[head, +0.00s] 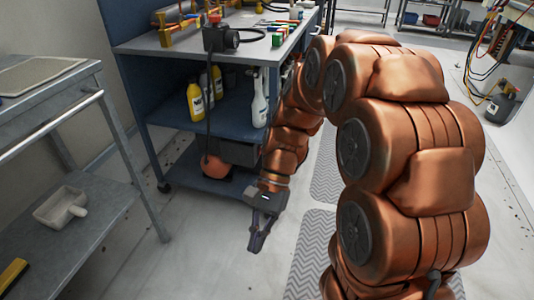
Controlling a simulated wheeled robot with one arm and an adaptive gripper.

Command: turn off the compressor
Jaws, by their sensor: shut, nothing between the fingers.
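My gripper (257,245) hangs low over the grey floor, in front of the blue workbench (135,75). Its dark fingers point down and are shut, with nothing visible between them. It touches no object that I can see. I cannot pick out a compressor or its switch with certainty. A dark device with a red part (220,37) sits on the bench top, and a black cable runs down from it. A rounded orange object (216,166) sits on the bottom shelf, near the lower end of that cable. My arm covers the right part of the bench.
Yellow bottles (196,101) and a white spray bottle (260,106) stand on the middle shelf. A grey metal cart (95,190) with a white scoop-like container (61,207) is at left. Patterned mats (312,248) lie on the floor. Floor between cart and gripper is clear.

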